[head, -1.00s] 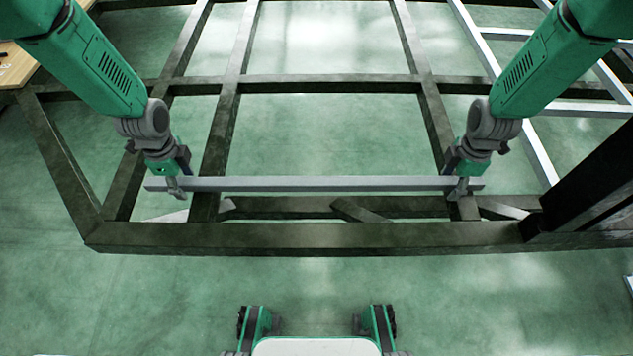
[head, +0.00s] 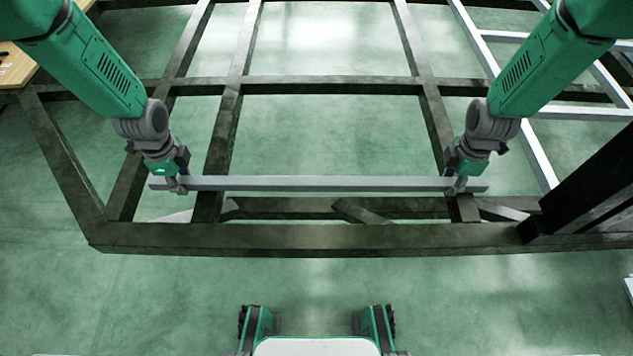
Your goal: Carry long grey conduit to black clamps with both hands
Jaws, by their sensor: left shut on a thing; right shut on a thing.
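The long grey conduit (head: 318,184) lies level across the head view, above the dark chassis frame. My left gripper (head: 176,186) is shut on it near its left end. My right gripper (head: 457,186) is shut on it near its right end. A short length of conduit sticks out past each gripper. I cannot make out the black clamps, and I cannot tell how high the conduit is above the frame.
The dark chassis frame (head: 300,236) has a front beam just below the conduit and several bars behind. A dark upright post (head: 590,185) stands at the right. Light grey rails (head: 540,155) lie at the right. A wooden tabletop (head: 14,66) is at the far left.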

